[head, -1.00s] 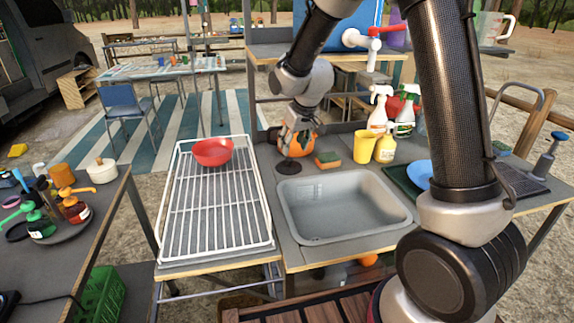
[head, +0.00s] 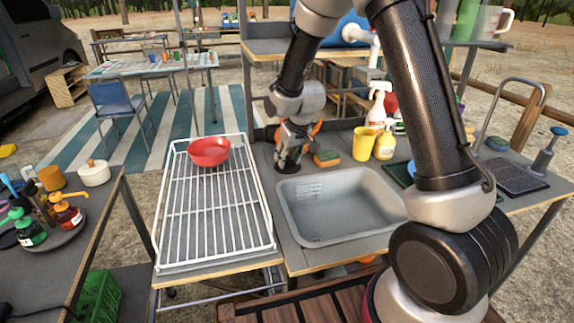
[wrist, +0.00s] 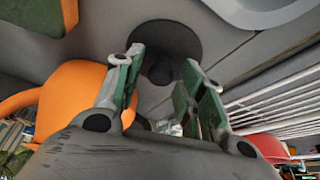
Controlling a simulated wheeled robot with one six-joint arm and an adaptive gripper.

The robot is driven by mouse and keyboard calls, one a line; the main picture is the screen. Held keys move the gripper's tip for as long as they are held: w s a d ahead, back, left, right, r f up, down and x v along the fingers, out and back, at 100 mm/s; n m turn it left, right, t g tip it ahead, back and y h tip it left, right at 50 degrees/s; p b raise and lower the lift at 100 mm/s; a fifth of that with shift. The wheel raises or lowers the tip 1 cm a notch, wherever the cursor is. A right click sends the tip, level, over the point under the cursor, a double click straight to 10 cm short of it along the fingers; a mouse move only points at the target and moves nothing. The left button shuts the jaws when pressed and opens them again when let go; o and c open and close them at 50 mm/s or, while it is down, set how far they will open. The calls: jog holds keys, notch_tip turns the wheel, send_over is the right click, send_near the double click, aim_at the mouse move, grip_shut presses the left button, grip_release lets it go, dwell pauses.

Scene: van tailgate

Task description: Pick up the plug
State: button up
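The plug is a flat black disc with a small upright knob. In the wrist view the plug (wrist: 186,40) lies on the grey counter just beyond my fingertips. In the head view the plug (head: 287,170) lies at the counter's back left, behind the sink, partly covered by my gripper. My gripper (head: 290,155) is low above it, pointing down. In the wrist view my gripper (wrist: 163,62) is open, its green-padded fingers apart, with the knob showing in the gap between them. I cannot tell whether the fingers touch the plug.
An orange object (wrist: 75,92) stands close beside one finger. A sponge (head: 326,158), a yellow cup (head: 364,144) and spray bottles are to the right. The grey sink (head: 335,205) is in front. A white rack (head: 205,215) with a red bowl (head: 208,152) is left.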

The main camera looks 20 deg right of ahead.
grip_shut()
jog(key=shift+r, duration=0.2)
